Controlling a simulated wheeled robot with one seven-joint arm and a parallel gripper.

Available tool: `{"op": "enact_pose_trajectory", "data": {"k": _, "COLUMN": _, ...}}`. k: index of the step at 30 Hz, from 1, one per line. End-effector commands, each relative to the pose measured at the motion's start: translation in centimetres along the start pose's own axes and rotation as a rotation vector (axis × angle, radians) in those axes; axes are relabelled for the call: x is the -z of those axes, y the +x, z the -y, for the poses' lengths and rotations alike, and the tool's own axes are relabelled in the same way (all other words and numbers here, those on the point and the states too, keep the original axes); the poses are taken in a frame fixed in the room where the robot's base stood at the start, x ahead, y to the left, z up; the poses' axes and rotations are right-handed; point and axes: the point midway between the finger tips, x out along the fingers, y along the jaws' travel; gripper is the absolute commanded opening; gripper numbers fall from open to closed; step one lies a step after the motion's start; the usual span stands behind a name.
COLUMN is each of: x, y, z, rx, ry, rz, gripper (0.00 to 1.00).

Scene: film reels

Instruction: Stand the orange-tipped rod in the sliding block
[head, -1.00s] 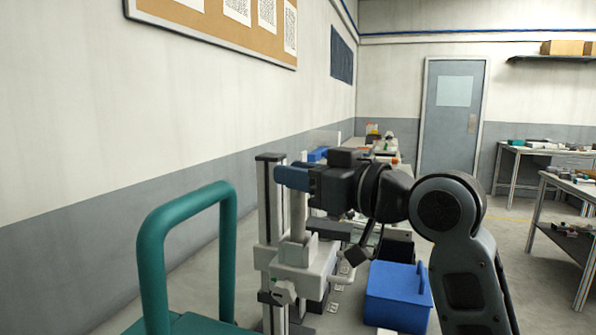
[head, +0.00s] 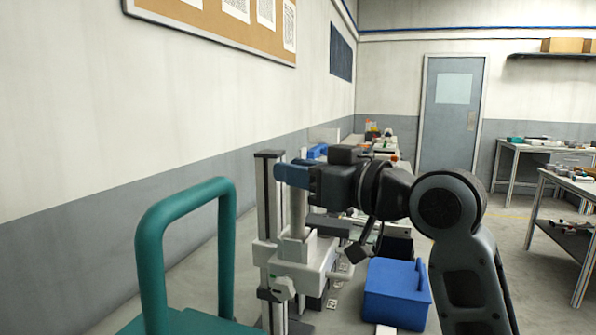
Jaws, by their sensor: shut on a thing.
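My gripper (head: 296,176), with blue fingers, is at the upper part of a pale upright rod (head: 298,212) and shut on it. The rod's top is hidden by the fingers, and no orange tip shows. A light grey sliding block (head: 303,272) is on a vertical rail (head: 268,200) just left of the rod. The rod's lower end meets the top of the block's upright part. I cannot tell whether it is seated inside, or only in front or above.
A teal tubular handle (head: 190,190) rises at the front left. A blue bin (head: 396,293) stands at the right of the block. A long bench with small items runs back along the wall. Open floor (head: 515,235) lies to the right, before other workbenches.

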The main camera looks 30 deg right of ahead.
Motion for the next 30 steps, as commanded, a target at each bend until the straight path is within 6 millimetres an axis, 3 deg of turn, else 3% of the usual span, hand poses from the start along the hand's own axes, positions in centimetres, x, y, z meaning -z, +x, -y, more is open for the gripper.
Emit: {"op": "enact_pose_trajectory", "data": {"k": 30, "x": -0.79, "y": 0.0, "z": 0.0, "rx": 0.0, "ry": -0.001, "rz": 0.0, "gripper": 0.0}}
